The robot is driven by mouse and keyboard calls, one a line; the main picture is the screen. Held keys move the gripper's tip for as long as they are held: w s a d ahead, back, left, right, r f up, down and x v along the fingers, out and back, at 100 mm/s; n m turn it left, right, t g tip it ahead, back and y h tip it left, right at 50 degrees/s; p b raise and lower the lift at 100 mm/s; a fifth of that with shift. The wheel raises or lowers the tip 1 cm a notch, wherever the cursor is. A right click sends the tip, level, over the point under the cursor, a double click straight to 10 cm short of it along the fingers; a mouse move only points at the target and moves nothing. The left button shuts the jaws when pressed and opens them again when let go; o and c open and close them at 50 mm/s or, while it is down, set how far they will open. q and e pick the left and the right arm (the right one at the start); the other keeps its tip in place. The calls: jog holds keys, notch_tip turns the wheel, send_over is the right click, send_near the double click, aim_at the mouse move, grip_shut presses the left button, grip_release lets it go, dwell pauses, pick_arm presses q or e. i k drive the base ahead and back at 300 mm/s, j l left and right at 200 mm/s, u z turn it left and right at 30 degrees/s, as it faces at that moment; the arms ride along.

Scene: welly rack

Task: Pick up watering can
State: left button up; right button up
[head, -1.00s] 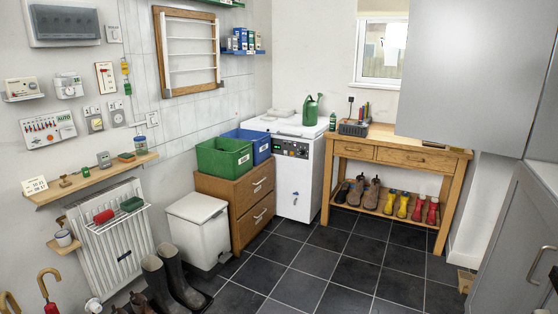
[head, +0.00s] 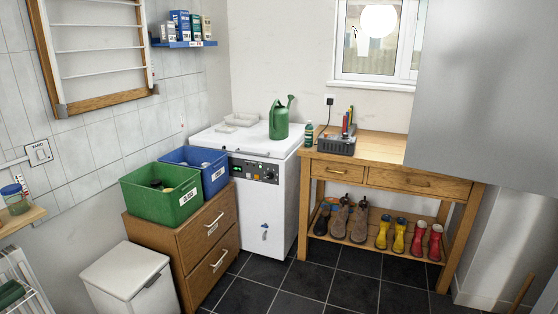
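The green watering can (head: 279,122) stands upright on top of the white machine (head: 262,190), near its right back part. Its spout rises to the right, and a handle shows at its upper left. Neither of my grippers shows in the head view.
A wooden bench (head: 385,148) with a grey tool caddy (head: 336,144) and a bottle (head: 309,134) stands right of the machine, boots on its lower shelf. Green (head: 161,211) and blue (head: 213,176) crates sit on a drawer unit (head: 197,262). A white bin (head: 128,284) stands at front left. Dark floor tiles lie clear in front.

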aim_at(278, 116)
jog(key=i, duration=2.05)
